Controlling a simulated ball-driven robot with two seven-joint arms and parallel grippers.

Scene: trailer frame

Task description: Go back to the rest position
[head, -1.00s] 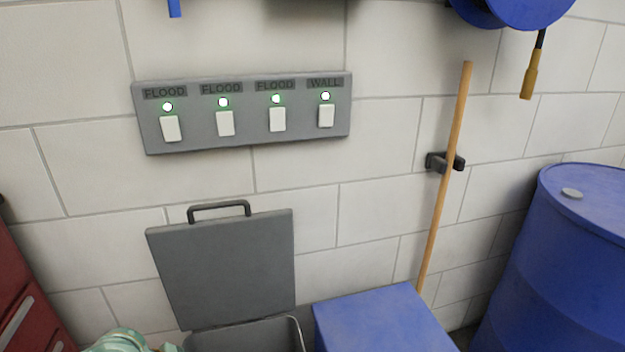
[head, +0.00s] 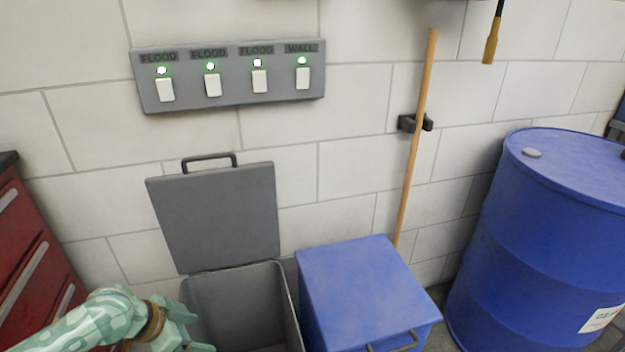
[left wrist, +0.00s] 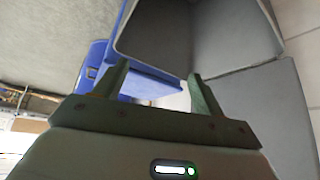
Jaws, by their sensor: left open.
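My left gripper (head: 190,330) is at the bottom left of the head view, in front of and to the left of an open grey bin (head: 192,318). In the left wrist view its two fingers (left wrist: 157,80) stand apart with nothing between them. The bin's grey lid (head: 215,218) is raised and leans back against the wall; the bin also shows in the left wrist view (left wrist: 235,38). My right gripper is in neither view.
A closed blue bin (head: 360,285) stands right of the grey one, then a blue drum (head: 530,245). A red drawer cabinet (head: 35,265) is at left. A switch panel (head: 228,80) and a wooden pole (head: 415,140) are on the block wall.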

